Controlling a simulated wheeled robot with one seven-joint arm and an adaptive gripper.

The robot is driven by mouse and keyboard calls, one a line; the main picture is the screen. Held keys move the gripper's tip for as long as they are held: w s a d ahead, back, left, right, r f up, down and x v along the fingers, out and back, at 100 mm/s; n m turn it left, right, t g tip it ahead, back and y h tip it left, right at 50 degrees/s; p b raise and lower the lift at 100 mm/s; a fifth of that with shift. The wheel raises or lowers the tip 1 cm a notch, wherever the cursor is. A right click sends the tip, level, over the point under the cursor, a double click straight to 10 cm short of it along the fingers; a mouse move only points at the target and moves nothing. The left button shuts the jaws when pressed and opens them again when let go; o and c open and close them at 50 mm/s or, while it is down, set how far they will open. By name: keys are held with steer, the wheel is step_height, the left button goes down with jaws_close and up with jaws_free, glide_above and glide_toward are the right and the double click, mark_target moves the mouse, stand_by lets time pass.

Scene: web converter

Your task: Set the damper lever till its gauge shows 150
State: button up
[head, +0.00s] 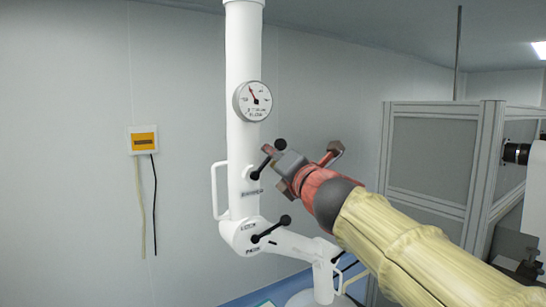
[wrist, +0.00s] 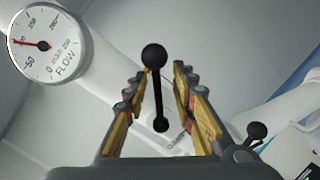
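The round white gauge (head: 252,100), marked FLOW, is on the upright white pipe. In the wrist view the gauge (wrist: 48,50) is at the upper left; its red needle stands past the 50 mark, around 100, though the exact value is hard to read. The damper lever (wrist: 158,92), a black rod with ball ends, appears between my gripper's yellow-padded fingers. My gripper (wrist: 160,72) is open, with visible gaps on both sides of the rod. In the head view my gripper (head: 275,156) is at the upper lever (head: 256,173), partly hiding it.
A second black lever (head: 271,229) is lower on the pipe (head: 242,50), and it shows at the lower right in the wrist view (wrist: 255,135). A white handle (head: 214,190) projects left. A grey framed cabinet (head: 432,155) stands to the right.

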steer(key=r+v, duration=0.1)
steer(key=v, duration=0.9)
steer(key=shift+s+f, duration=0.4)
steer(key=shift+f, duration=0.1)
steer(key=shift+d, duration=0.1)
steer(key=shift+c, duration=0.2)
